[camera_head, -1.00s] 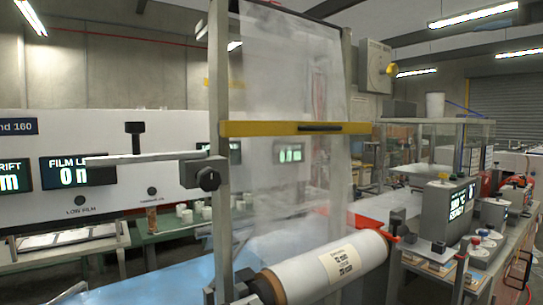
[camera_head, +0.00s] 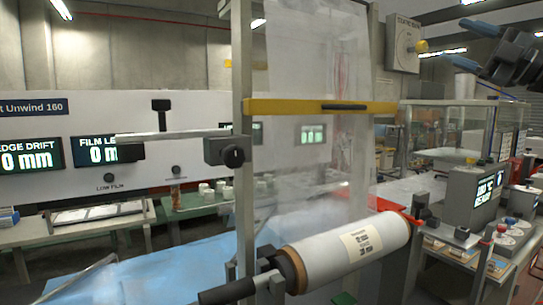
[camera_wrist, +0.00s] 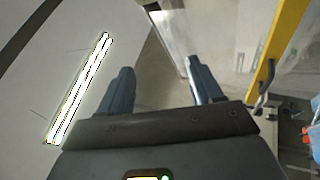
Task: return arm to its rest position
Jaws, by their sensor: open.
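My gripper (camera_head: 478,40) shows at the upper right edge of the head view, raised high above the benches, with blue fingers and a dark body. In the wrist view my gripper (camera_wrist: 158,88) has its two blue fingers wide apart with nothing between them. The wrist view looks toward the ceiling, with a bright lamp (camera_wrist: 80,88) on the left and a yellow bar (camera_wrist: 275,50) on the right. The rest of my arm is mostly out of view.
A frame with a yellow crossbar (camera_head: 300,107) holds a clear film sheet (camera_head: 315,60). A white film roll (camera_head: 335,255) lies below it. A glass-sided enclosure (camera_head: 455,125) and a grey display box (camera_head: 475,200) stand at the right. A wall-mounted grey box (camera_head: 403,43) is near my gripper.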

